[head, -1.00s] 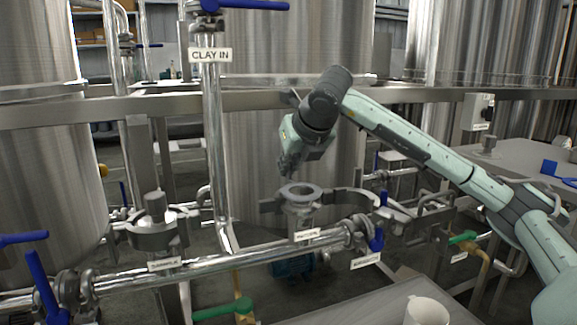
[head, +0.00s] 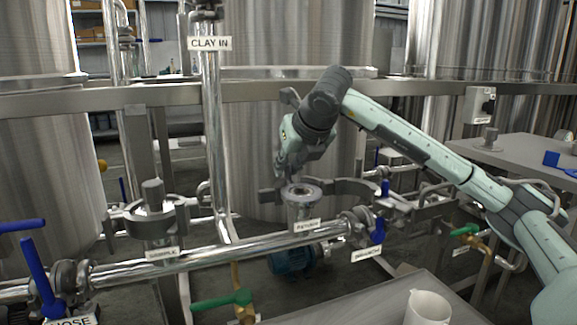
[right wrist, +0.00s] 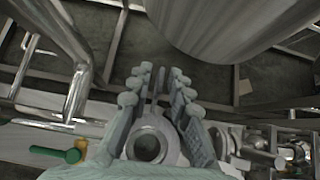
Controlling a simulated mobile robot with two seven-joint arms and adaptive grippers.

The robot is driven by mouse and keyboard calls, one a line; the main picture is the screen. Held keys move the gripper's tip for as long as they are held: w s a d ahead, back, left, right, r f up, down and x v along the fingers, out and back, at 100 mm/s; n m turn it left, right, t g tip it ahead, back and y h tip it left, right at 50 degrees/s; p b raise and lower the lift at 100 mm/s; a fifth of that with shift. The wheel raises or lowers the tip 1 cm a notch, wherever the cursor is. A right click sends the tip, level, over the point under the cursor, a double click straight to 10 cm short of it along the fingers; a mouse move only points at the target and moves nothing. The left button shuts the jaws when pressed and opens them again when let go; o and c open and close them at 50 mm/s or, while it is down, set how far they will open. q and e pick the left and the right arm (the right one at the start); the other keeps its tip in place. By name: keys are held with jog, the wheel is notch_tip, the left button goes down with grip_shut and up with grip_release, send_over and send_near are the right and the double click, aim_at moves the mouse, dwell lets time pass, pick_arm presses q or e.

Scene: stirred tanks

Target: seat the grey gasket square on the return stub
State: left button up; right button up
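The return stub (head: 303,213) stands on the horizontal pipe, with a small label on its front that I cannot read surely. The grey gasket (head: 314,192) appears as a flat ring on the stub's top; the ring also shows in the right wrist view (right wrist: 150,145). I cannot tell whether it sits exactly square. My right gripper (head: 290,175) is just above the ring's back-left rim. In the right wrist view its fingers (right wrist: 158,85) are apart, with the ring in the gap towards the palm; I see no grip on it. My left gripper is not in view.
An open clamp (head: 345,186) spreads around the stub's sides. Another capped stub with a clamp (head: 152,208) stands left, beside the CLAY IN pipe (head: 212,130). A blue-handled valve (head: 377,231) is close on the right. A white cup (head: 428,308) stands on the front table.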

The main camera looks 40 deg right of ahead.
jog(key=shift+o, duration=0.5)
jog(key=v, duration=1.2)
